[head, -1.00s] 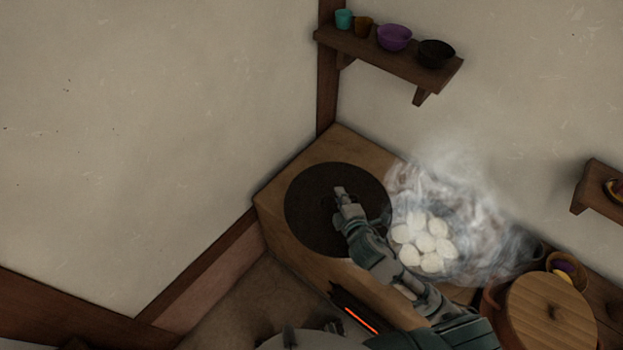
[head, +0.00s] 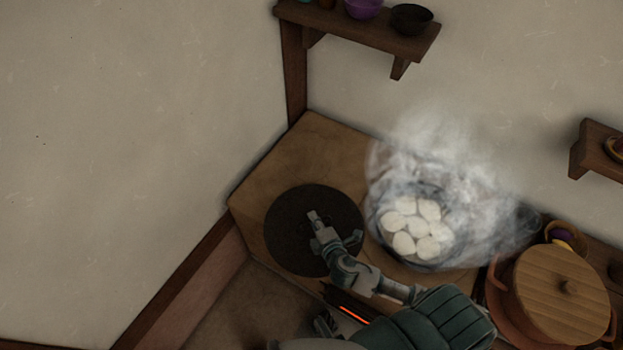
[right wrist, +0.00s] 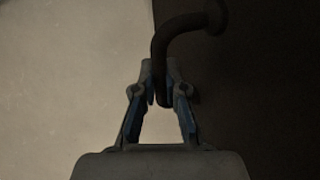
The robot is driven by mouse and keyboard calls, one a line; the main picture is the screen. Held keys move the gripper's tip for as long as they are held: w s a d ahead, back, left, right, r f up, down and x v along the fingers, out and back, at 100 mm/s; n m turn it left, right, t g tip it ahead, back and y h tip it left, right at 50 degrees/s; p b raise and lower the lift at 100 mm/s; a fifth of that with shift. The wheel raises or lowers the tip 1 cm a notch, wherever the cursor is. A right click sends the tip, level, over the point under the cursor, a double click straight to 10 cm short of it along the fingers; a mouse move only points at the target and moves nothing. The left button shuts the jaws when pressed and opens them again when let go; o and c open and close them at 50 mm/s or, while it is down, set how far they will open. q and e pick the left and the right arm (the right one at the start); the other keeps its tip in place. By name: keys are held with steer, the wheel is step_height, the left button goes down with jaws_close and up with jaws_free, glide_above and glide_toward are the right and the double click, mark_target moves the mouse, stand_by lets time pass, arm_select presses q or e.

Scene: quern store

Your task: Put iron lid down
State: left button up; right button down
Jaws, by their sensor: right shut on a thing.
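The iron lid (head: 284,248) is a dark round disc over the left part of the wooden-sided stove top, left of the steaming pan. My right gripper (head: 314,222) is above it, shut on its handle. In the right wrist view the bent dark handle (right wrist: 161,50) runs between the fingertips (right wrist: 160,90), and the lid's dark face (right wrist: 265,90) fills the right side. I cannot tell whether the lid touches the top or hangs just above it. Dark prongs at the bottom, perhaps my left gripper (head: 325,324), are too unclear to read.
A pan of several white round pieces (head: 404,244) steams close to the lid's right. A wooden-lidded pot (head: 560,295) stands at the right. A glowing orange slot (head: 354,314) is at the stove's front. Bare top (head: 315,150) lies behind the lid. A bowl shelf (head: 370,35) is above.

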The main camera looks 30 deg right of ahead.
mark_target(313, 190)
steer(key=shift+f, duration=0.25)
steer(key=shift+w+d, duration=0.1)
steer(key=shift+d, duration=0.05)
steer(key=w+d, duration=0.1)
steer(key=w, duration=0.3)
steer(key=w+d+f+b, duration=0.1)
steer(key=w+d, duration=0.1)
steer(key=w, duration=0.2)
steer(key=w+d, duration=0.2)
steer(key=w, duration=0.2)
steer(key=shift+w+d+f+b, duration=0.1)
steer(key=shift+w+f+b, duration=0.15)
steer(key=shift+b, duration=0.15)
steer(key=shift+w+d, duration=0.3)
steer(key=shift+w, duration=0.45)
steer(key=shift+w+f, duration=0.15)
steer(key=shift+w, duration=0.15)
steer(key=shift+s+f+b, duration=0.1)
steer(key=shift+f+b, duration=0.4)
steer(key=shift+f, duration=0.2)
steer(key=shift+f+b, duration=0.3)
steer(key=shift+f, duration=0.65)
arm_select(q)
step_height(313, 190, up, 9)
steer(key=w+t, duration=0.1)
steer(key=shift+d+t, duration=0.15)
steer(key=shift+t, duration=0.15)
